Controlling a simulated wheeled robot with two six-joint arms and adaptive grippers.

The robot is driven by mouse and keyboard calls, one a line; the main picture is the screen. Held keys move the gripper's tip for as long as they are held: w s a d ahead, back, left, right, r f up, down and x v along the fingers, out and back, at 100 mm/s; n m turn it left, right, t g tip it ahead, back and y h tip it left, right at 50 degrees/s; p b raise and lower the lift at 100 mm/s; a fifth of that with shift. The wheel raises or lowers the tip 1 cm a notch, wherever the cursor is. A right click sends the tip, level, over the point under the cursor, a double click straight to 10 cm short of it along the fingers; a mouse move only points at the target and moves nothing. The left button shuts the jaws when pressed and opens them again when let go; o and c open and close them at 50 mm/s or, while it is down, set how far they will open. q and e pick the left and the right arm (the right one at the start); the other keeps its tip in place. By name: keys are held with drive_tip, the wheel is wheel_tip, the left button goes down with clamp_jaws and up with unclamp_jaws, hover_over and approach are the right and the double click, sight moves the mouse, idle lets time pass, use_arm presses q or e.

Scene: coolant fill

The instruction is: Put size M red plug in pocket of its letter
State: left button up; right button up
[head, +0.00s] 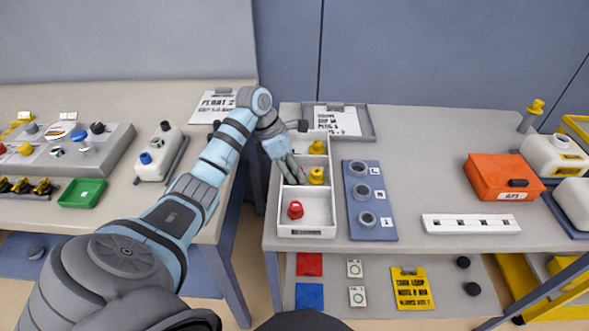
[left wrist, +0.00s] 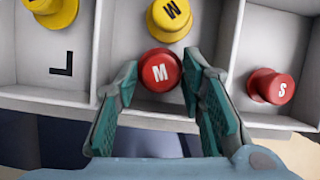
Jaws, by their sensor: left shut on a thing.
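The white three-pocket tray (head: 307,233) stands at the left edge of the right table. My left gripper (head: 294,174) reaches over its left wall to the middle pocket. In the left wrist view the gripper (left wrist: 160,78) is shut on the red plug marked M (left wrist: 161,72). This plug is in or just above the middle pocket, by its near wall; whether it touches the floor I cannot tell. It is hidden in the head view. A yellow M plug (left wrist: 170,18) stands beside it in that pocket. My right gripper is not in view.
A red S plug (head: 295,210) is in the near pocket, and a yellow plug (head: 317,147) is in the far pocket, marked L. Low dividers separate the pockets. A blue ring block (head: 372,232) stands to the right of the tray.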

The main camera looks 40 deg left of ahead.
use_arm(q)
drive_tip(key=o, duration=0.8)
drive_tip(key=shift+c, duration=0.2)
drive_tip(key=shift+r, duration=0.35)
drive_tip(key=p+v, duration=0.1)
drive_tip(key=v, duration=1)
drive_tip(key=shift+r, duration=0.2)
drive_tip(key=shift+s, duration=0.15)
